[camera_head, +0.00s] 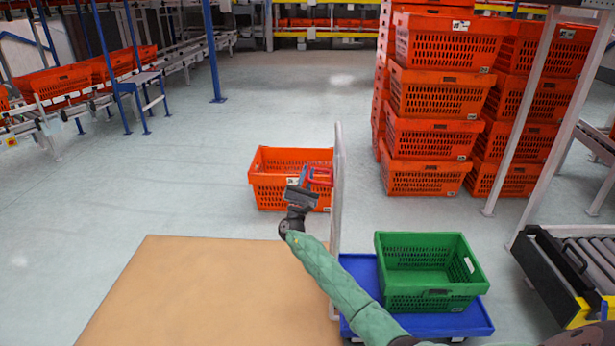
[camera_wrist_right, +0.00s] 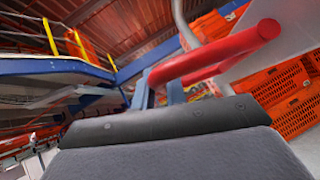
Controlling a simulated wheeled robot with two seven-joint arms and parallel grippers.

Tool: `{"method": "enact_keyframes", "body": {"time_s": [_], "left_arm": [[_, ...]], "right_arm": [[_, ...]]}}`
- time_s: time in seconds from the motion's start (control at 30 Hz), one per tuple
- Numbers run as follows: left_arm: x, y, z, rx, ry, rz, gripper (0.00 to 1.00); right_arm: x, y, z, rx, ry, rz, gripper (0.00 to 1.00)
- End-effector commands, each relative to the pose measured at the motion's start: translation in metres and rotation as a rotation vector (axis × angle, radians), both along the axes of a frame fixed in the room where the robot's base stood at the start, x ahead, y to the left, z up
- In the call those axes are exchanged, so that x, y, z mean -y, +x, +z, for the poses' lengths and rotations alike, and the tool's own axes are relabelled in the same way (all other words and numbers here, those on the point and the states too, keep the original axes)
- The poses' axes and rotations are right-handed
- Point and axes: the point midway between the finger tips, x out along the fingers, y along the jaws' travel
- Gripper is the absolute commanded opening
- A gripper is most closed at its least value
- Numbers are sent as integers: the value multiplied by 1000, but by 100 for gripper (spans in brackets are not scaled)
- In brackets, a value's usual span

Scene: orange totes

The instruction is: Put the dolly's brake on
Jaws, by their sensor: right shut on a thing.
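The dolly (camera_head: 480,318) has a blue deck and a tall pale handle frame (camera_head: 338,215) at its left side. The red brake lever (camera_head: 320,176) is at the handle frame, in front of an orange tote. In the right wrist view the red lever (camera_wrist_right: 215,55) is a bent bar close ahead of my gripper. My right gripper (camera_head: 306,176) is at the left of the handle frame, shut on the red lever; its fingers (camera_wrist_right: 172,92) partly show in the wrist view. The exact contact is small and hard to see. My left gripper is not in view.
A green tote (camera_head: 432,292) stands on the dolly. An orange tote (camera_head: 268,185) is on the floor behind my gripper. Tall orange tote stacks (camera_head: 440,95) and a roller conveyor (camera_head: 590,265) are at right. A tan board surface (camera_head: 200,295) is at front left; floor beyond is clear.

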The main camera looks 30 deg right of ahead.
Motion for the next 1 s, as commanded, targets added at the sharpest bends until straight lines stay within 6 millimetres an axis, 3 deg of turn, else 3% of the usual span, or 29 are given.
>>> {"method": "enact_keyframes", "body": {"time_s": [0.23, 0.27, 0.37, 0.73, 1.0], "left_arm": [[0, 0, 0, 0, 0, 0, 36], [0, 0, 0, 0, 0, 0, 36], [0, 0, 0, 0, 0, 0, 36], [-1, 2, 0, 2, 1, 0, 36], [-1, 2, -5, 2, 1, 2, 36]], "right_arm": [[0, 0, -1, -2, 1, 1, 0], [0, 0, -1, -2, 1, 1, 17], [0, 0, -1, -2, 1, 1, 35], [-2, -1, -3, -2, 1, 1, 35], [-18, -14, -23, -3, 1, 2, 35]]}}
